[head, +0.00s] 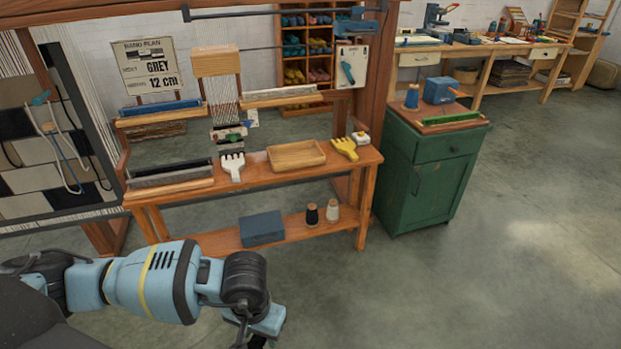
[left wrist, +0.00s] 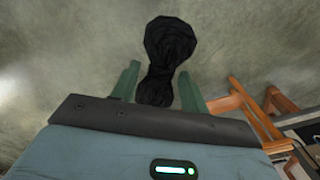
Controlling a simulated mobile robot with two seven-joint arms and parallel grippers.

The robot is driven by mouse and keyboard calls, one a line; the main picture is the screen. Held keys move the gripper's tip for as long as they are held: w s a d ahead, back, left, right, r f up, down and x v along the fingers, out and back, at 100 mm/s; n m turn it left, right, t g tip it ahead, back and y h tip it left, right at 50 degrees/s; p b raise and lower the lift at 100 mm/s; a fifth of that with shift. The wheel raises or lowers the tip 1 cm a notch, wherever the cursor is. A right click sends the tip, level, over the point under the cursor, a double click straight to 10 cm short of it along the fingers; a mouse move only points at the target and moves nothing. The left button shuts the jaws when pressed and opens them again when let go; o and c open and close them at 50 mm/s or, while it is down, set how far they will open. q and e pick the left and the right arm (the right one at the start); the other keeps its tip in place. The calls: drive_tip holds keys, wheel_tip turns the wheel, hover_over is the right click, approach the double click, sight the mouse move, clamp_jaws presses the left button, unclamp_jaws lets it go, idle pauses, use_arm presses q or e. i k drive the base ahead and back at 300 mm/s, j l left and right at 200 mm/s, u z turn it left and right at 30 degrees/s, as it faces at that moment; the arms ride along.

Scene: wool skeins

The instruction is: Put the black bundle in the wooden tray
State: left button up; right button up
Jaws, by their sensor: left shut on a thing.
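The black bundle (left wrist: 171,42) is a dark skein with a narrow waist, seen in the left wrist view. My left gripper (left wrist: 159,74) is shut on it at the waist, with one green finger on each side. In the head view my left gripper (head: 257,338) is at the bottom edge, low in front of the bench, its fingers mostly cut off by the frame. The bundle does not show clearly there. The wooden tray (head: 299,164) lies on the bench top, looks empty, and is beyond and above my gripper. My right gripper is not in view.
The lower shelf holds a blue-grey box (head: 262,229) and two cones (head: 312,214). A green cabinet (head: 430,170) stands right. Floor in front is clear.

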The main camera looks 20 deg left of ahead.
sight(286, 160)
drive_tip(key=i+u, duration=0.1)
drive_tip(key=i, duration=0.5)
drive_tip(key=i+l+u, duration=0.1)
drive_tip(key=i, duration=0.45)
drive_tip(key=i+l+u, duration=0.1)
drive_tip(key=i+u, duration=0.3)
drive_tip(key=i+l+u, duration=0.2)
drive_tip(key=u, duration=0.15)
drive_tip(key=i+l+u, duration=0.75)
drive_tip(key=i+u, duration=0.1)
drive_tip(key=i, duration=0.45)
